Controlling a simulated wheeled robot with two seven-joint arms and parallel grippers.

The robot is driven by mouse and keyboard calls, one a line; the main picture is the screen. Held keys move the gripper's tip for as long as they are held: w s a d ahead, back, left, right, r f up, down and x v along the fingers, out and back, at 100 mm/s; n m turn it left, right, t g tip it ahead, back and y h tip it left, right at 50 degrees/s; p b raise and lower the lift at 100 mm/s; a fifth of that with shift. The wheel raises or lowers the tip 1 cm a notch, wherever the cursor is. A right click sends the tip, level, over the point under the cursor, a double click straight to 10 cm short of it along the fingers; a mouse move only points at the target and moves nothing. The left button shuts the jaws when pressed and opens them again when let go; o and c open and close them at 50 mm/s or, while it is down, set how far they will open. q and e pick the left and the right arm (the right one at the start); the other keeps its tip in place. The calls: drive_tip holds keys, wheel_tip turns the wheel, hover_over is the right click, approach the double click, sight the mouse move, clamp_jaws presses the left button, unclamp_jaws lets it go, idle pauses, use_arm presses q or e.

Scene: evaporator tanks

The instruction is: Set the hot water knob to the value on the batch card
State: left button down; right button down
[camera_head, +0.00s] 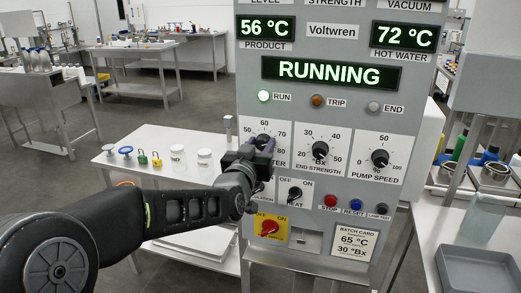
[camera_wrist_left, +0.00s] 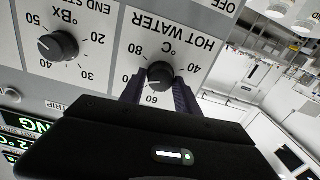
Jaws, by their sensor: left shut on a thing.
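The hot water knob (camera_wrist_left: 160,74) is a black dial on the grey panel, with a printed °C scale around it. In the wrist view my left gripper (camera_wrist_left: 159,92) has one finger on each side of the knob and is shut on it. In the head view the left gripper (camera_head: 258,152) covers most of the knob and the lower part of its scale. The knob's exact pointer setting cannot be read. The batch card (camera_head: 353,241) at the panel's lower right reads 65 °C and 30 °Bx. The hot water display (camera_head: 403,37) reads 72 °C. My right gripper is not in view.
The end strength knob (camera_head: 320,149) and pump speed knob (camera_head: 380,158) sit to the right. Below are a black switch (camera_head: 295,193), a red switch (camera_head: 269,227) and the stop button (camera_head: 330,200). A table (camera_head: 135,172) with jars and padlocks stands at left.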

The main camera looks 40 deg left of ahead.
use_arm(q)
drive_tip(key=n+b, duration=0.1)
drive_tip(key=b, duration=0.1)
drive_tip(key=n+b, duration=0.3)
drive_tip(key=b, duration=0.1)
drive_tip(key=shift+f, duration=0.25)
drive_tip(key=shift+a+r+n+b, duration=0.1)
drive_tip(key=shift+r+n+b, duration=0.1)
drive_tip(key=shift+n+b, duration=1.4)
drive_tip(key=c, duration=0.9)
unclamp_jaws()
drive_tip(key=shift+s, duration=0.1)
drive_tip(key=v, duration=0.7)
drive_tip(key=shift+s, duration=0.3)
